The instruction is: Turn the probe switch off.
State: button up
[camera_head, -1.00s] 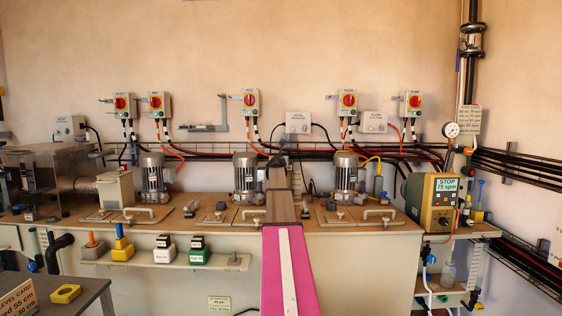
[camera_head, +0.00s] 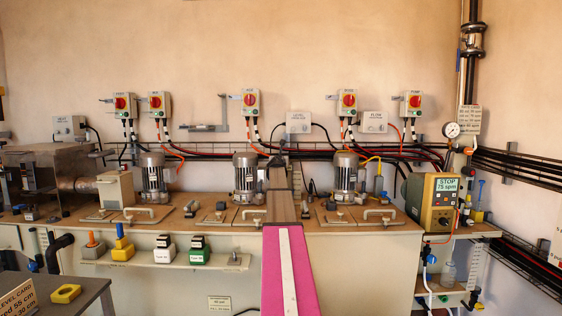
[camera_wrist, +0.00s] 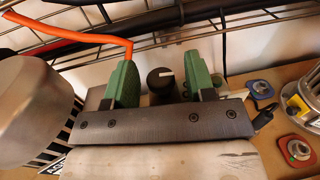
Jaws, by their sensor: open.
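In the wrist view, my gripper (camera_wrist: 160,82) is open, with one green fingertip on each side of a dark round knob (camera_wrist: 160,79). The knob has a white pointer line and sits between and a little beyond the fingers. I cannot tell if either finger touches it, and I cannot read a label to confirm that it is the probe switch. The dark bar of my gripper hides what is below it. In the head view my arm reaches over the bench and the gripper end is not clearly visible; the knob cannot be made out there.
A metal motor casing (camera_wrist: 32,105) is close on the left in the wrist view, near an orange cable (camera_wrist: 80,38). Small red and blue parts are at the right. In the head view, motors (camera_head: 246,178) stand on the bench, with red-yellow switches (camera_head: 250,98) on the wall.

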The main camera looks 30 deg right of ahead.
jog(key=v, duration=1)
jog(key=shift+s, duration=0.3)
jog(key=shift+a, duration=0.15)
